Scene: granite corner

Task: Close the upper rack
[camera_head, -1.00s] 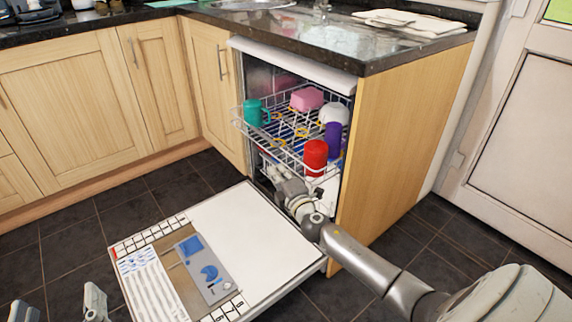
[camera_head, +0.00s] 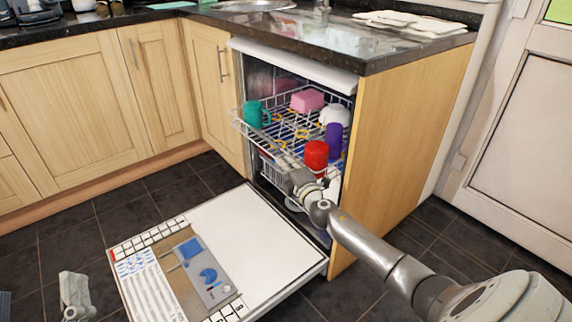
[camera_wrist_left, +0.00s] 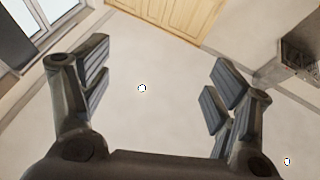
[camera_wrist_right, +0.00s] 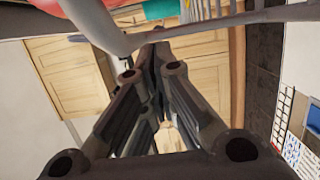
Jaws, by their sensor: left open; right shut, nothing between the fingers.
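The upper rack (camera_head: 262,137) is a white wire basket that sticks out of the dishwasher's front. It holds a teal mug (camera_head: 256,114), a pink block-like item (camera_head: 307,100), a white cup (camera_head: 335,115), a purple cup (camera_head: 334,140) and a red cup (camera_head: 316,156). My right gripper (camera_head: 283,160) is shut and empty at the rack's front edge. In the right wrist view its fingers (camera_wrist_right: 155,50) lie close under the rack's wires; contact is unclear. My left gripper (camera_wrist_left: 160,80) is open and empty, away from the rack; part of it shows at the lower left of the head view.
The dishwasher door (camera_head: 255,235) lies folded down in front. The wooden side panel (camera_head: 395,150) stands right of the opening, beside my right arm. The granite worktop (camera_head: 300,38) is above. Dark floor tiles (camera_head: 75,235) on the left are clear.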

